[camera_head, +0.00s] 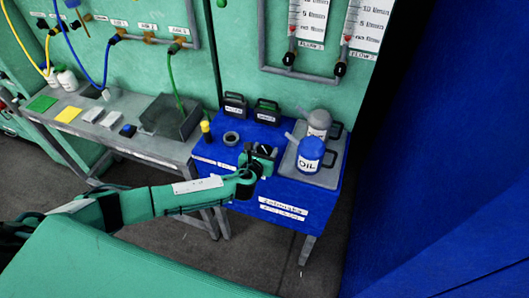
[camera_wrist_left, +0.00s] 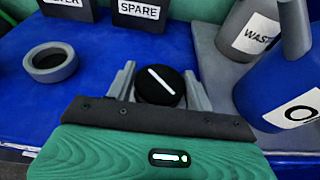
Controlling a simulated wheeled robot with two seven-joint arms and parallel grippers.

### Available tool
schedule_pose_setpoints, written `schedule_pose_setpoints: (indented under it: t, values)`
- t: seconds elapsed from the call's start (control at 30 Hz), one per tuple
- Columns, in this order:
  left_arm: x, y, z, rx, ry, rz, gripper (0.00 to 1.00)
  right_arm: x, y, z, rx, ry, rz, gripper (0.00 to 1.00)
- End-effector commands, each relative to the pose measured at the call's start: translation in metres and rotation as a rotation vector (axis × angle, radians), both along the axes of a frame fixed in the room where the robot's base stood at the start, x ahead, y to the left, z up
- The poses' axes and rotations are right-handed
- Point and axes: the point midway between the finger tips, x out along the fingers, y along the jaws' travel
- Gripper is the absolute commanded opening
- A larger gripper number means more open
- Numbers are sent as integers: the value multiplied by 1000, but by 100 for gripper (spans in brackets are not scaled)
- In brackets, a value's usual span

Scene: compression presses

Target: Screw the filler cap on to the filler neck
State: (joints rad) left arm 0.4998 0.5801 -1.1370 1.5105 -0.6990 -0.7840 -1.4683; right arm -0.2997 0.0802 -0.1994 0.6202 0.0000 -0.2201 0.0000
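A round black cap with a white bar across its top (camera_wrist_left: 160,85) sits between the two grey fingers of my left gripper (camera_wrist_left: 160,90) in the left wrist view. The fingers flank it closely on both sides and appear shut on it. In the head view my left gripper (camera_head: 262,152) is over the front part of the blue table, and the cap is small there. A low grey ring with an open dark centre (camera_wrist_left: 50,62) stands to the left of the gripper, apart from it; it also shows in the head view (camera_head: 231,138). I cannot tell for certain whether this ring is the filler neck. What lies under the cap is hidden. My right gripper is out of view.
A grey tray (camera_head: 325,178) on the right of the blue table (camera_head: 215,150) carries a blue oil can (camera_head: 311,155) and a grey waste can (camera_head: 319,122), close to my gripper. Two dark canisters (camera_head: 235,104) (camera_head: 267,111) stand behind. A yellow-topped item (camera_head: 206,128) stands left of the ring.

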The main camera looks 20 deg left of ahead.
Motion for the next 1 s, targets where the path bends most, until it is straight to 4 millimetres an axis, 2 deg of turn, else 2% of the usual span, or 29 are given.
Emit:
schedule_pose_setpoints:
  t: [0.03,0.1,0.13,0.4,0.57,0.67,0.77,1.0]
  values:
    - [0,0,0,0,0,0,42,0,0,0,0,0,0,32]
    - [0,0,0,0,0,0,29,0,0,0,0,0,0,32]
    - [0,0,0,0,0,0,26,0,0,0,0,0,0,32]
    - [0,0,1,0,0,0,25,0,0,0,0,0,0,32]
    - [0,0,10,0,-3,0,25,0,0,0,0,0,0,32]
    - [1,0,22,0,-4,-1,25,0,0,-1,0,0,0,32]
    - [1,0,43,-2,-5,0,25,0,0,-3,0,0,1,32]
    - [0,0,115,-3,-7,-2,25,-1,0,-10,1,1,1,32]
